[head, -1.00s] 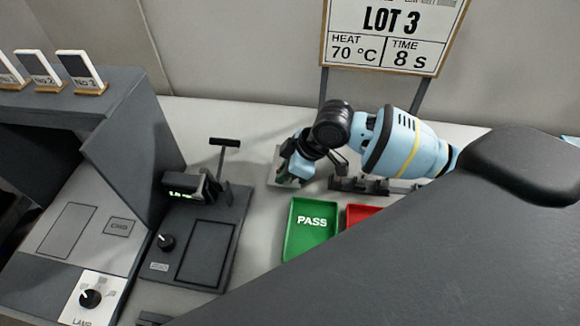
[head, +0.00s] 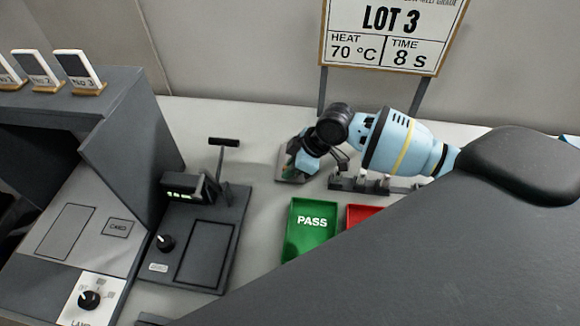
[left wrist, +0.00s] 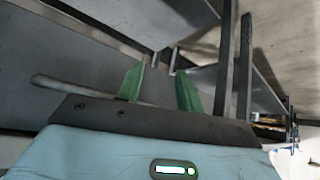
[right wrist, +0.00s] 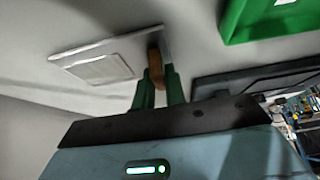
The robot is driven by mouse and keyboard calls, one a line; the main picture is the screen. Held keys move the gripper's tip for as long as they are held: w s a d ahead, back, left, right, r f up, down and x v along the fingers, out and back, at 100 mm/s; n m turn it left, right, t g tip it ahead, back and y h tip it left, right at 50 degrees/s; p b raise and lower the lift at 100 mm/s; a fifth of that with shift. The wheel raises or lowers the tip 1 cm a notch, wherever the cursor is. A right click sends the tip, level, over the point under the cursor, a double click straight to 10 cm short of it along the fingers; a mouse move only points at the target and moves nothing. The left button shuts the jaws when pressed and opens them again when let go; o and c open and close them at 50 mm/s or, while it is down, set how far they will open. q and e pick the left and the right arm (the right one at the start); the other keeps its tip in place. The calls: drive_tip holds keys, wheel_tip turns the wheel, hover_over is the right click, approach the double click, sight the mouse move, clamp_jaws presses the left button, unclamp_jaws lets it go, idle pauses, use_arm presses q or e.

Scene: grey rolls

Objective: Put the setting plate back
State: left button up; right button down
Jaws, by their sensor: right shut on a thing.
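My right gripper (head: 294,166) reaches down over a pale flat pad (head: 290,179) on the bench, left of a low dark rack. In the right wrist view its green fingers (right wrist: 160,88) are shut on a tan foot with a thin white edge, which I take for the setting plate (right wrist: 155,62), seen nearly edge-on. The pale pad with an inset rectangle (right wrist: 100,68) shows beside it; I cannot tell whether they touch. In the head view the fingers hide the held piece. My left gripper (left wrist: 160,88) is open and empty in the left wrist view, outside the head view.
A green PASS tray (head: 311,228) and a red tray (head: 362,215) lie in front of the dark rack (head: 350,184). A dark device with a knob (head: 192,240) stands left. Several numbered plates (head: 80,70) stand on a grey cabinet. The LOT 3 sign (head: 390,35) stands behind.

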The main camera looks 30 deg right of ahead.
drive_tip(key=c, duration=1.9)
unclamp_jaws()
drive_tip(key=shift+f, duration=0.15)
drive_tip(key=o, duration=0.4)
drive_tip(key=shift+o, duration=0.2)
drive_tip(key=shift+d+r, duration=0.15)
drive_tip(key=shift+r, duration=0.35)
drive_tip(key=v, duration=1.1)
drive_tip(key=shift+s+p, duration=0.15)
drive_tip(key=shift+p, duration=0.3)
drive_tip(key=shift+r, duration=0.1)
